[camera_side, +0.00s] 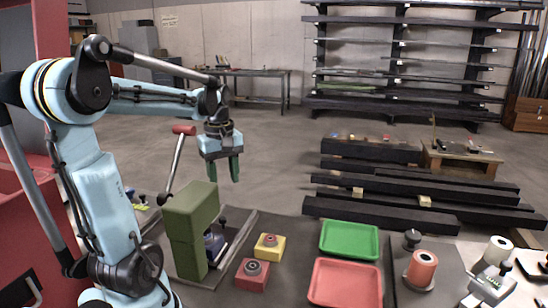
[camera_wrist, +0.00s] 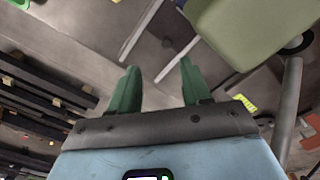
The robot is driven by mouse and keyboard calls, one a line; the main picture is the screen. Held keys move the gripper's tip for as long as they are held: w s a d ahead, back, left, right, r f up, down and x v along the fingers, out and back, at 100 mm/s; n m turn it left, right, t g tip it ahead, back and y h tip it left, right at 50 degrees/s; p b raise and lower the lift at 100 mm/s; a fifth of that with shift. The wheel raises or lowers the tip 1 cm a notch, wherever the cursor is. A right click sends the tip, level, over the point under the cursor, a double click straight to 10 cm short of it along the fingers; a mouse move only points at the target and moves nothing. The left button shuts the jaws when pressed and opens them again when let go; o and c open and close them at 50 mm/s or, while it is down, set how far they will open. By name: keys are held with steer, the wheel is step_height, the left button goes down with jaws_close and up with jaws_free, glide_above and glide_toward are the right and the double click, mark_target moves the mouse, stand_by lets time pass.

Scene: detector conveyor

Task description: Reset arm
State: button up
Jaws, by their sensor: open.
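My gripper (camera_side: 235,170) hangs in the air with its two green fingers pointing down, a little right of and above the green box-shaped detector housing (camera_side: 190,215). In the wrist view my gripper (camera_wrist: 158,75) has its fingers spread apart with nothing between them. The green housing also fills the top right of the wrist view (camera_wrist: 240,25). The housing stands over the conveyor (camera_side: 232,225), apart from my fingers. A lever with a red handle (camera_side: 184,130) leans beside the housing. A dark blue object (camera_side: 213,244) sits under it, partly hidden.
A yellow block (camera_side: 269,246) and a red block (camera_side: 252,275) lie right of the conveyor. A green tray (camera_side: 349,240) and a red tray (camera_side: 345,284) lie farther right, both empty. A red-orange spool (camera_side: 421,270) stands on a dark plate. Dark beams (camera_side: 380,211) lie behind.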

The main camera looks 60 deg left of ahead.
steer(key=w+d+f+m+t, duration=0.1)
steer(key=w+d+m+t, duration=0.2)
steer(key=d+m, duration=0.6)
steer(key=w+d+f+m+t, duration=0.1)
steer(key=d+m+t, duration=0.3)
steer(key=d+m, duration=0.5)
steer(key=w+d, duration=0.1)
steer(key=d, duration=0.4)
steer(key=shift+w+d+f+m, duration=0.25)
steer(key=shift+w+d+m, duration=0.05)
steer(key=shift+w, duration=0.1)
